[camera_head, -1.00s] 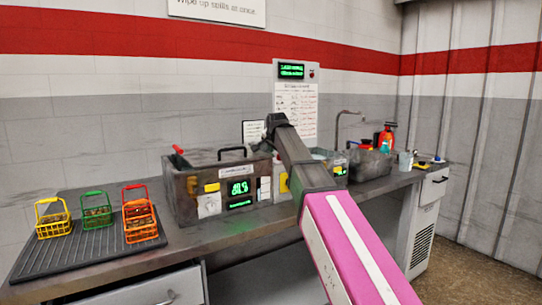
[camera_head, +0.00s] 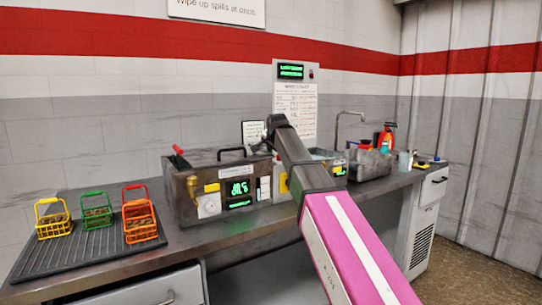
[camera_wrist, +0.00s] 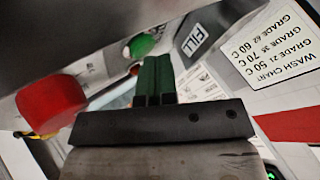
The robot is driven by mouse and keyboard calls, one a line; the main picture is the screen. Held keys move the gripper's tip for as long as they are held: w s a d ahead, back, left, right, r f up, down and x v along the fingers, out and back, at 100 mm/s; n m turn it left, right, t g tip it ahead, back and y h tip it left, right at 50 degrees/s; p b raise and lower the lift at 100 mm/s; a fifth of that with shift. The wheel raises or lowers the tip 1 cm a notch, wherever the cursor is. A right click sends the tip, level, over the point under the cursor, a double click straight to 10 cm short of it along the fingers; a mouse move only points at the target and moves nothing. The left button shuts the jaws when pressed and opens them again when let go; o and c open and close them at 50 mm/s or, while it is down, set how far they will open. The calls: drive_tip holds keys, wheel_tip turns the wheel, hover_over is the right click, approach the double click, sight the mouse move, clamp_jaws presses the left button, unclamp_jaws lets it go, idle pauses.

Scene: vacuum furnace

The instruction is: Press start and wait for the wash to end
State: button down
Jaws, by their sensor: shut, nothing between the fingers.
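The washer (camera_head: 215,185) is a grey metal tank on the bench with a lit green display (camera_head: 238,188) on its front. In the wrist view a green button (camera_wrist: 142,45) sits just beyond my fingertips, and a larger red button (camera_wrist: 50,105) lies to the left. My gripper (camera_wrist: 156,62) has its dark green fingers together, with nothing between them. Its tips point toward the green button, but I cannot tell whether they touch it. In the head view my arm hides the fingers and part of the second tank's front.
A drain mat (camera_head: 90,250) with yellow, green and orange baskets (camera_head: 97,212) stands left. A wash chart (camera_wrist: 268,45) shows close in the wrist view. A wall panel (camera_head: 291,72) has a lit green display. A sink (camera_head: 370,163), tap and spray bottle stand right.

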drive_tip(key=shift+s+f, duration=0.3)
drive_tip(key=shift+f, duration=0.2)
drive_tip(key=shift+w+r, duration=0.1)
drive_tip(key=shift+r, duration=0.35)
drive_tip(key=shift+w+r, duration=0.1)
drive_tip(key=shift+r, duration=0.15)
drive_tip(key=shift+w+r, duration=0.1)
drive_tip(key=shift+r, duration=2.45)
